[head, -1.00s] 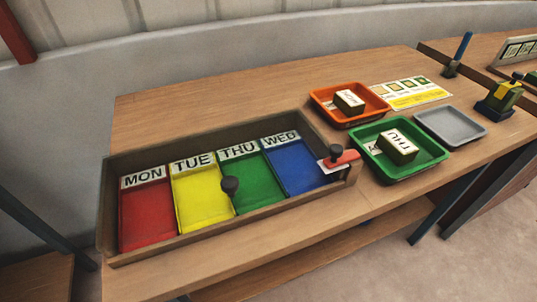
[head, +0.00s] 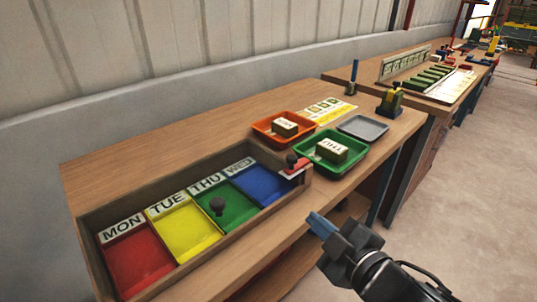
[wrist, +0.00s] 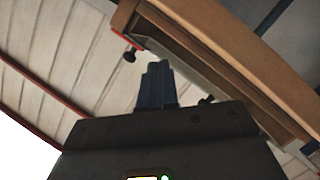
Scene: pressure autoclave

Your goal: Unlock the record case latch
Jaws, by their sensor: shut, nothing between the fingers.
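The record case (head: 88,240) is a wooden tray with red, yellow, green and blue compartments labelled MON, TUE, THU and WED. A dark round knob (head: 217,205) stands over the green compartment. The latch (head: 294,166), red with a black knob, sits at the case's right end. My gripper (head: 318,222) is in front of the table, right of the case and apart from the latch. Its blue fingers are shut and empty. In the wrist view the shut fingers (wrist: 157,84) point up, with the red and black latch (wrist: 127,48) beyond them to the upper left.
A green tray (head: 337,172) with a THU block stands just right of the latch. Behind it are an orange tray (head: 262,128) with a block and a grey tray (head: 364,128). A second bench (head: 440,110) holds more items. Floor at the right is clear.

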